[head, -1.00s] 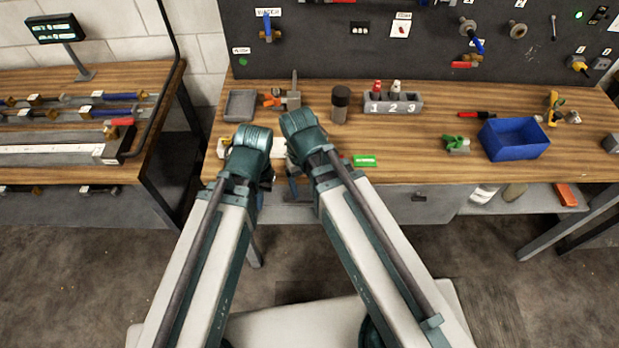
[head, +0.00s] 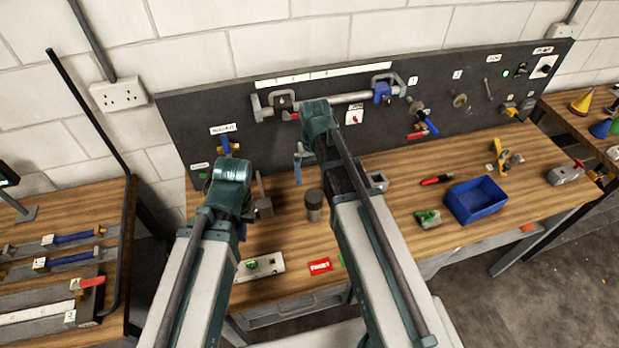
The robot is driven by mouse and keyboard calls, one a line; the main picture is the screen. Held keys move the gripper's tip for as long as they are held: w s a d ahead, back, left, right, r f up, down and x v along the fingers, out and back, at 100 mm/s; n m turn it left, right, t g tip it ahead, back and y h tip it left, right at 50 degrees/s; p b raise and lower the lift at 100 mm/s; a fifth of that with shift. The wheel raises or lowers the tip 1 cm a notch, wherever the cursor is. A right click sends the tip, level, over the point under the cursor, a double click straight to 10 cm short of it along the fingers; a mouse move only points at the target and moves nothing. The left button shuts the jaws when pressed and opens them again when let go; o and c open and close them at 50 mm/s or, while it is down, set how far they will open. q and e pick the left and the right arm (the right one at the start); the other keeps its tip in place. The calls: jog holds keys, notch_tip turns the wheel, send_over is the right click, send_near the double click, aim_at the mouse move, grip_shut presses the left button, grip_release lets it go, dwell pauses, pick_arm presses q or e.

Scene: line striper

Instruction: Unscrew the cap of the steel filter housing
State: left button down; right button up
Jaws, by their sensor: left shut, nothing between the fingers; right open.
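A short steel cylinder with a dark cap (head: 314,200), which looks like the filter housing, stands upright on the wooden bench between my two arms. The cap sits on its top. My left gripper (head: 244,228) is shut and empty, mostly hidden behind its own wrist, left of the housing and apart from it. Neither gripper touches the housing.
A blue bin (head: 476,201), a green clamp-like part (head: 428,218) and a red marker (head: 436,180) lie to the right. A red label (head: 320,267) and a pale plate (head: 260,266) lie at the front. The dark tool board (head: 190,130) rises behind, carrying a pipe (head: 345,99).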

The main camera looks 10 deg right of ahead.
aim_at(314, 196)
pick_arm(q)
jog(key=shift+s+f, duration=0.1)
jog(key=shift+s, duration=0.1)
pick_arm(e)
jog(key=shift+s, duration=0.2)
jog(key=shift+w+f+b, duration=0.1)
jog(key=shift+f+b, duration=0.7)
jog(key=shift+b, duration=0.05)
pick_arm(q)
notch_tip(314, 196, down, 10)
jog(key=b, duration=0.8)
jog(key=shift+w, duration=0.1)
pick_arm(e)
notch_tip(314, 196, down, 8)
jog(key=shift+f, duration=0.2)
jog(key=m, duration=0.4)
jog(key=shift+m, duration=0.3)
